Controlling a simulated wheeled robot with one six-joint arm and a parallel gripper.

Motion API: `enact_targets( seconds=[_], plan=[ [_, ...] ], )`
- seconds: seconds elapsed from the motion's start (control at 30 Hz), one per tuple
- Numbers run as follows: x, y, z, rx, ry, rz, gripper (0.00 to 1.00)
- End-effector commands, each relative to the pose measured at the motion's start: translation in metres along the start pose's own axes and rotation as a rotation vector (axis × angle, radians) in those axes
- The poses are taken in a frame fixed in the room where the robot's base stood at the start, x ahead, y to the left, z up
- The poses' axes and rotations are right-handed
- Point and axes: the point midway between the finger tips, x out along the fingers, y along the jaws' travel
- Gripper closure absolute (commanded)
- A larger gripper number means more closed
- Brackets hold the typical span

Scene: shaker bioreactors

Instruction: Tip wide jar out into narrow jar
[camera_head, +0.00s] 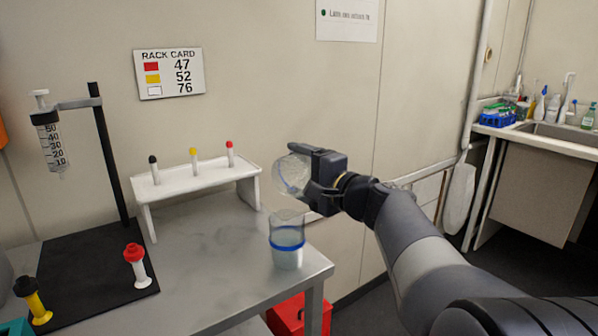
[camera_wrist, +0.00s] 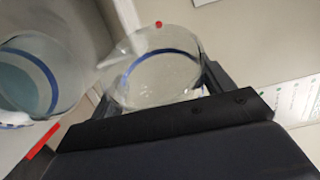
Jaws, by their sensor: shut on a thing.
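My gripper (camera_head: 316,172) is shut on a clear jar, taken as the wide jar (camera_head: 291,174), and holds it tipped well over in the air. Its blue band and spouted rim show in the wrist view (camera_wrist: 160,80); I see no clear liquid level in it. A clear jar with a blue band, taken as the narrow jar (camera_head: 287,250), stands upright near the table's right corner, below and slightly left of my gripper. It holds pale liquid and also shows at the left of the wrist view (camera_wrist: 28,80). I cannot tell whether the rims touch.
A white rack (camera_head: 197,190) with black-, yellow- and red-topped tubes stands behind on the table (camera_head: 205,262). A syringe (camera_head: 50,140) hangs from a black stand (camera_head: 113,160) at left. A red box (camera_head: 290,318) sits below the table.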

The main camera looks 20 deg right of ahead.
Motion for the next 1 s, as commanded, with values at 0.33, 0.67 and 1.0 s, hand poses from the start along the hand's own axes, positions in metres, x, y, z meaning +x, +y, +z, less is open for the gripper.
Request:
enact_targets(
  seconds=[0.33,0.67,1.0],
  plan=[
    [-0.0002,0.0004,0.0007,-0.016,0.0,-0.007,0.54],
    [-0.0007,-0.0005,0.0021,-0.045,-0.001,-0.019,0.54],
    [-0.0015,-0.0014,0.0037,-0.075,0.0,-0.032,0.54]
  ],
)
